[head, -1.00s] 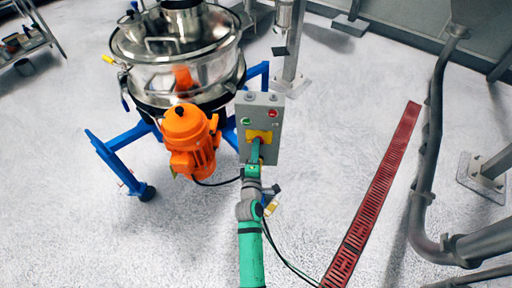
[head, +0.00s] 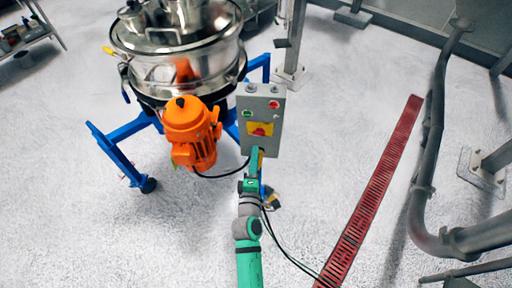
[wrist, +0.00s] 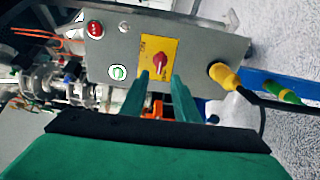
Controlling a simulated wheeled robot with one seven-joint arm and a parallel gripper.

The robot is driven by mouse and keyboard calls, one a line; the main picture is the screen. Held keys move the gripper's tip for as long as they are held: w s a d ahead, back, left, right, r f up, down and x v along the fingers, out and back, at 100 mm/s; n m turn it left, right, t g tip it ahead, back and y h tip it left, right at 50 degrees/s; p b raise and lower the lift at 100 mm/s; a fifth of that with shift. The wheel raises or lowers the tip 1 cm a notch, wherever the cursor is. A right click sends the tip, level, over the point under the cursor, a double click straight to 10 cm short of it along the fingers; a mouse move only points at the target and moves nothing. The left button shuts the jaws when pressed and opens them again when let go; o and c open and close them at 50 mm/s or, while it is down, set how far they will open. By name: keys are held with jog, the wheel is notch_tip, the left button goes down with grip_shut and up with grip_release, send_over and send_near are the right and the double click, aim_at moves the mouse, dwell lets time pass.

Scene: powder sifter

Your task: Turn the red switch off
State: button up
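The red switch (head: 260,130) is a rotary knob on a yellow plate (head: 251,126), low on the front of a grey control box (head: 271,92). In the wrist view the red switch (wrist: 157,62) shows just beyond my fingertips, on the yellow plate (wrist: 149,44). Its exact angle is hard to read. My gripper (wrist: 160,76) has its two green fingers apart with an empty gap between them. It appears clear of the knob. In the head view my gripper (head: 257,153) is at the box's lower edge.
A red button (wrist: 95,30) and a green-ringed button (wrist: 118,72) sit beside the yellow plate. A yellow cable plug (wrist: 224,76) enters the box. An orange motor (head: 191,133) and the steel sifter (head: 180,68) stand left. The floor to the right is open up to the red drain grate (head: 374,190).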

jog(key=shift+s+a, duration=0.1)
jog(key=shift+s, duration=1.25)
jog(key=s+f+m+g+y, duration=0.2)
jog(key=s+m, duration=1)
jog(key=s, duration=1.6)
jog(key=s+d+r+m, duration=0.1)
jog(key=s+r+m, duration=0.4)
jog(key=s, duration=0.3)
jog(key=shift+s+d+g+h, duration=0.25)
jog(key=shift+d+g+h, duration=0.05)
jog(key=shift+d+h, duration=0.1)
